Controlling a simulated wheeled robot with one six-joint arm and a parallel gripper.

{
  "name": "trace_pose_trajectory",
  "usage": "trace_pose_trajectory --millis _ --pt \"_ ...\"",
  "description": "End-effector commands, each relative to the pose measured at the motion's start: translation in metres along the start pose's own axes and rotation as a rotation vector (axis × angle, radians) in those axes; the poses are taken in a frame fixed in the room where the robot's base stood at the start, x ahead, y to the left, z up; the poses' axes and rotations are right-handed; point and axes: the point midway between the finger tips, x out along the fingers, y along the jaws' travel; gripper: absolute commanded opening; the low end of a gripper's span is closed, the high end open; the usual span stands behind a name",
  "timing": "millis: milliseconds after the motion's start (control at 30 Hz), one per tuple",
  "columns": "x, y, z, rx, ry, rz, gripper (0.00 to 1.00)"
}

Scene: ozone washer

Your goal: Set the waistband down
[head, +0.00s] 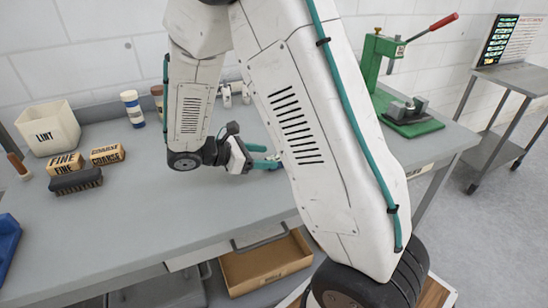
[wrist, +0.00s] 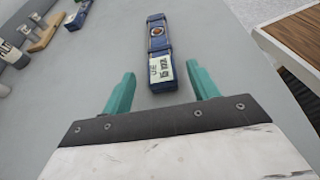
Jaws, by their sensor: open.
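A dark blue strip with a copper-coloured button and a white printed label, which looks like the waistband (wrist: 158,42), lies on the grey bench in the wrist view. My gripper (wrist: 160,76) is open, with its teal fingers on either side of the strip's near, labelled end. Clear gaps show between the strip and both fingers. I cannot tell how high the fingers are above the bench.
A LINT bin (head: 48,128), lettered blocks (head: 66,163) and a dark brush (head: 75,181) stand at the left. A green press (head: 398,85) stands at the back right. Another blue piece (wrist: 78,16) shows in the wrist view. The bench's front middle (head: 180,215) is clear.

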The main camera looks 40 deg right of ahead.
Motion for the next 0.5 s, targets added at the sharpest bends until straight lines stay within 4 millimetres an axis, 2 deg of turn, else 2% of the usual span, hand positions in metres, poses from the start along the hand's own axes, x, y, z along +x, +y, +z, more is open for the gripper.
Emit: trace_pose_trajectory --millis 33,200,300,500 --pt "-0.013 0.001 0.000 0.001 0.002 0.005 0.60" --pt "-0.047 0.000 0.000 0.000 0.002 0.004 0.60" --pt "-0.061 0.000 0.000 0.001 0.001 0.003 0.60" --pt "-0.074 -0.003 0.005 0.019 0.016 -0.008 0.60"
